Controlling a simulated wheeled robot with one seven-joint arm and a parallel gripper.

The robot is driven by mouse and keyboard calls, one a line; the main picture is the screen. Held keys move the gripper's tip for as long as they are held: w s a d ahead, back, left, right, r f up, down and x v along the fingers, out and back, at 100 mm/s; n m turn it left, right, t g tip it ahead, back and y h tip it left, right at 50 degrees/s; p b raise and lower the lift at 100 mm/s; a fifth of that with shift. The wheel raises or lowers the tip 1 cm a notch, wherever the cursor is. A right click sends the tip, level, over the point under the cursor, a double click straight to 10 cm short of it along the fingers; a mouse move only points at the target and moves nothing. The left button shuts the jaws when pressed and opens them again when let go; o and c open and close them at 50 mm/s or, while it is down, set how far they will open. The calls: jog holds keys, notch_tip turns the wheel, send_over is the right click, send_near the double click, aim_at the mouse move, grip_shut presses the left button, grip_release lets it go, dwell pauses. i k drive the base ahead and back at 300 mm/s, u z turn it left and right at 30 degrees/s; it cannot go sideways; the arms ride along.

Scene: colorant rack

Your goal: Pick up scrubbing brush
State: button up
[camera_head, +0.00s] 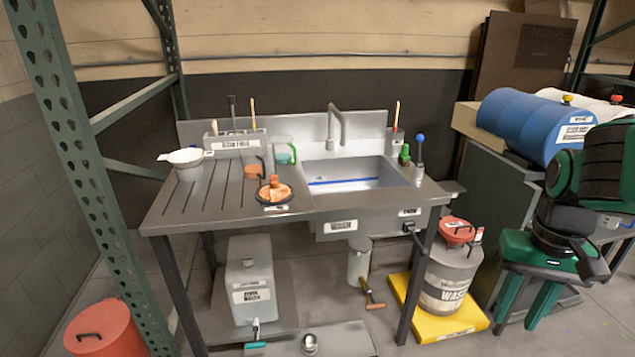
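I cannot tell for sure which tool is the scrubbing brush. A dark-headed, long-handled tool (232,105) stands in the holder (235,144) at the back left of the sink bench. A green-handled tool (405,154) and a blue-topped tool (420,145) stand right of the basin. A small orange-handled tool (372,298) is low down below the bench, by a grey cylinder. My gripper (516,318) is at the right, beyond the yellow tray and apart from the bench. Its two green fingers point down, spread apart, with nothing seen between them.
The faucet (337,125) rises behind the basin. A waste can (450,280) stands on a yellow tray (440,325). A green rack post (75,150) stands left.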

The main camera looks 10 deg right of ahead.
aim_at(403, 160)
jog(key=k, duration=0.6)
jog(key=z, duration=0.55)
jog(key=i, duration=2.15)
jog(key=u, duration=0.55)
